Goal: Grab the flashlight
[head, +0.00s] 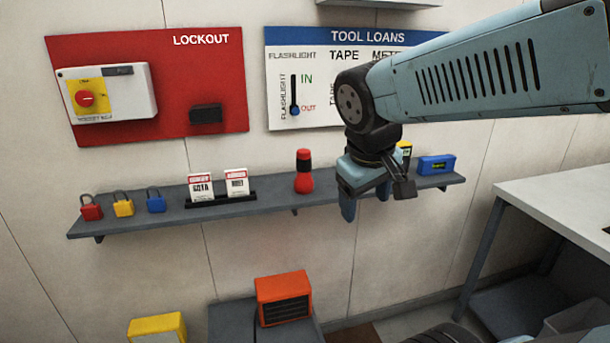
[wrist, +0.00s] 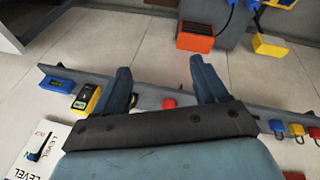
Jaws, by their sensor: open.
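The flashlight (head: 304,172) is red with a black band and stands upright on the grey wall shelf (head: 270,204), near its middle. In the wrist view a red part of the flashlight (wrist: 169,103) shows between the fingers, close to the gripper's dark crossbar; the rest of it is hidden or too small to tell. My gripper (head: 366,200) points down, to the right of the flashlight in the head view and apart from it. Its blue fingers are spread and empty, and they also show in the wrist view (wrist: 161,70).
Lockout tags (head: 218,185) and red, yellow and blue padlocks (head: 123,206) stand left on the shelf. A blue device (head: 436,165) and a yellow meter (wrist: 85,98) are at the other end. A tool loans board (head: 330,50) hangs above. An orange heater-like box (head: 284,299) stands below.

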